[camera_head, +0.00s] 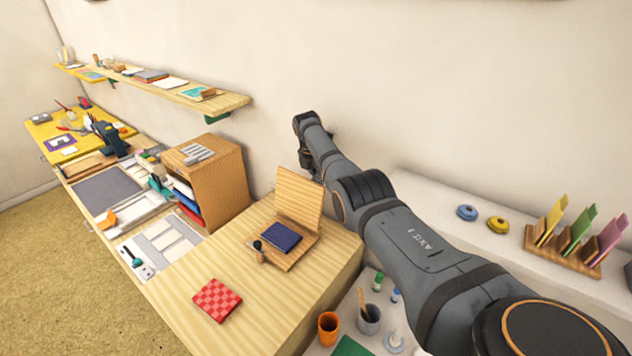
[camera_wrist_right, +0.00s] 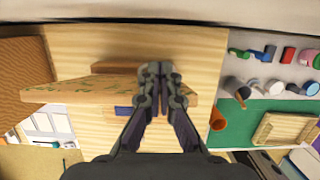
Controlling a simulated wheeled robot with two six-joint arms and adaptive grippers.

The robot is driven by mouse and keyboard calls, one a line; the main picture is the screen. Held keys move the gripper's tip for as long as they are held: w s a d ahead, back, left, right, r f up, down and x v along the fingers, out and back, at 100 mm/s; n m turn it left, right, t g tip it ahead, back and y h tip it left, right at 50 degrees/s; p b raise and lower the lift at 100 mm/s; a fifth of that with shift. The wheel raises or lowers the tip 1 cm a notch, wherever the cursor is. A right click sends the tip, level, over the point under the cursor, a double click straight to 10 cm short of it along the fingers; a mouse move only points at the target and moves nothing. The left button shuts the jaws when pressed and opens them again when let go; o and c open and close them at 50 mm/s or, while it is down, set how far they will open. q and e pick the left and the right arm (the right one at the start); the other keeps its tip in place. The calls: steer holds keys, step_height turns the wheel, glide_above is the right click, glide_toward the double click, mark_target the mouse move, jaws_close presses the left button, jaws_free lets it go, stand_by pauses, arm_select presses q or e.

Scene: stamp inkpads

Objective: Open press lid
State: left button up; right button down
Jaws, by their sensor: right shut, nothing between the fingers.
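The wooden press (camera_head: 290,262) stands on the light wooden table, with its lid (camera_head: 298,198) raised to nearly upright. A dark blue pad (camera_head: 281,237) lies on its base, and a dark-knobbed handle (camera_head: 258,247) is at its front. My right gripper (camera_head: 304,160) is at the lid's top edge, on its far side, with its fingertips partly hidden there. In the right wrist view the gripper (camera_wrist_right: 156,72) is shut and empty, in front of the lid (camera_wrist_right: 80,92). Whether it touches the lid I cannot tell. My left gripper is not in view.
A red checkered block (camera_head: 217,300) lies on the table to the front left. A wooden organizer (camera_head: 222,180) stands left of the press. An orange cup (camera_head: 328,328) and a grey cup (camera_head: 369,320) stand at the right. The table between block and press is clear.

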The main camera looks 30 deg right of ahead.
steer(key=shift+w+a+f, duration=0.15)
steer(key=v, duration=1.2)
steer(key=shift+f, duration=0.1)
